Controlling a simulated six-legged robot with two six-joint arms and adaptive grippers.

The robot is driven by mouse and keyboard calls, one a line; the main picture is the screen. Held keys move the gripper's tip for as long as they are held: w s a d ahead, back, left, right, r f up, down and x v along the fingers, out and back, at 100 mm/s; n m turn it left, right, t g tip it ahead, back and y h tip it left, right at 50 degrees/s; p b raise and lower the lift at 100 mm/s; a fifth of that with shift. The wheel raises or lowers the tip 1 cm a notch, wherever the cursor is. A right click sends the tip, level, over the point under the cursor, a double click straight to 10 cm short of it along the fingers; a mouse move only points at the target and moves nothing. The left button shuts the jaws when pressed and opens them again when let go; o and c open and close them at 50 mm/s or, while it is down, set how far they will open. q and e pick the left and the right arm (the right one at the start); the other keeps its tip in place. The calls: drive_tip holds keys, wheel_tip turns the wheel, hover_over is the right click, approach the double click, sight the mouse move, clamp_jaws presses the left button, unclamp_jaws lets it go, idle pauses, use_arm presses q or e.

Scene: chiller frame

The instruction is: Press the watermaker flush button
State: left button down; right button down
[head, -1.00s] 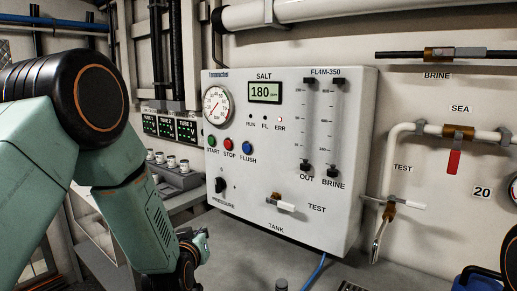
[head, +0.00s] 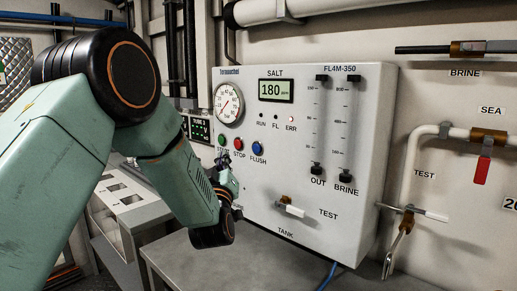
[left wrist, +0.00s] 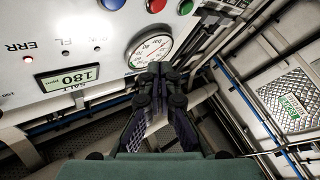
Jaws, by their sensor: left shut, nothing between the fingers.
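The blue flush button (head: 257,148) is on the front of the white watermaker panel (head: 370,130), labelled FLUSH. The red stop button (head: 239,144) and the green start button (head: 222,139) are to its left. My left gripper (head: 225,160) is shut and empty, in front of the panel's left edge, below the start and stop buttons in the picture and left of the flush button. In the left wrist view the picture is upside down; the shut fingers (left wrist: 160,70) overlap the edge of the gauge, and the blue button (left wrist: 112,4) is cut by the top edge. My right gripper is out of view.
The panel carries a round gauge (head: 228,103), a salt display (head: 276,91) reading 180, and a test valve (head: 290,209). A lit red ERR light (head: 291,119) shows. A grey bench (head: 190,262) lies below. Pipes and valves line the right wall.

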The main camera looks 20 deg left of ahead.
sight(257, 149)
use_arm(q)
drive_tip(key=w+d+b, duration=0.1)
drive_tip(key=w+d, duration=0.2)
drive_tip(key=w, duration=0.5)
drive_tip(key=shift+w+f, duration=0.15)
drive_tip(key=shift+w, duration=0.2)
drive_tip(key=shift+w+a+f, duration=0.1)
drive_tip(key=shift+w, duration=0.05)
idle(0.4)
idle(0.5)
drive_tip(key=shift+w+b, duration=0.1)
drive_tip(key=shift+b, duration=0.25)
drive_tip(key=shift+w, duration=0.25)
